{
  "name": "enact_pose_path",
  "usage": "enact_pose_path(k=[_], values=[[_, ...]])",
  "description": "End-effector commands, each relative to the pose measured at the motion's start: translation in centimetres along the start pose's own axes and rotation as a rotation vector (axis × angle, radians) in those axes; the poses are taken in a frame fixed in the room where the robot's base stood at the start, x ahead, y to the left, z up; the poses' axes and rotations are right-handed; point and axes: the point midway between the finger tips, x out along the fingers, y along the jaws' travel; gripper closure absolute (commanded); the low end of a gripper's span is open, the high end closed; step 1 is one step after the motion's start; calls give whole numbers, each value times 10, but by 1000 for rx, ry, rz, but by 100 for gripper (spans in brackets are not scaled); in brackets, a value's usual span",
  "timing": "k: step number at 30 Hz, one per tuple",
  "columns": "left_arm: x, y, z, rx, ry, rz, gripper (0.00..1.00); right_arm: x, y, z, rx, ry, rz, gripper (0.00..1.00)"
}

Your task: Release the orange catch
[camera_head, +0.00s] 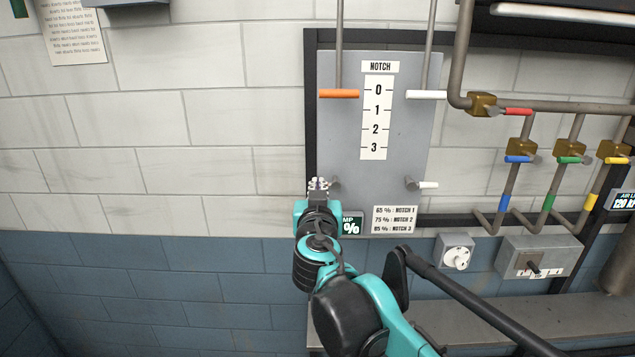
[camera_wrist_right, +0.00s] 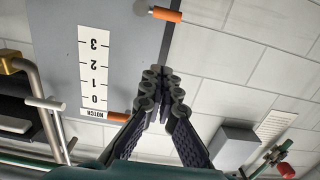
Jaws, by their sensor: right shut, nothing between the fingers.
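The orange catch (camera_wrist_right: 167,14) is a short orange cylinder on a small peg near the panel's edge, at the top of the upside-down right wrist view. In the head view my right gripper hides its orange part; a grey knob shows just right of the fingers. My right gripper (camera_head: 318,184) is shut and empty at the lower left of the grey notch panel (camera_head: 405,135). In the wrist view its fingertips (camera_wrist_right: 163,78) are together, with a visible gap in the picture between them and the catch. My left gripper is not in view.
An orange bar (camera_head: 339,94) and a white bar (camera_head: 426,95) on rods sit level with notch 0. A white catch (camera_head: 428,185) is at the panel's lower right. Valved pipes (camera_head: 570,107) run at the right. Bare tiled wall (camera_head: 150,130) lies left.

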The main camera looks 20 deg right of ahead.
Motion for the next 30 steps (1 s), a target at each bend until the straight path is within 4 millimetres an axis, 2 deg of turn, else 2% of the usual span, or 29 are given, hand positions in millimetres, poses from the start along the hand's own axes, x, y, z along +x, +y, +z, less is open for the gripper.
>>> enact_pose_path(k=[5, 17, 22, 30], values=[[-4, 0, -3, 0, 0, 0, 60, 20, 1, -2, 0, 0, 2, 100], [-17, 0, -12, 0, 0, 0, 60, 103, 1, -2, 0, 0, 2, 100], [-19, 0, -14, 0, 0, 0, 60, 106, 0, 26, 0, 0, 0, 100], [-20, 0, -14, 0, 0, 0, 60, 108, 0, 39, 0, 0, 0, 100]])
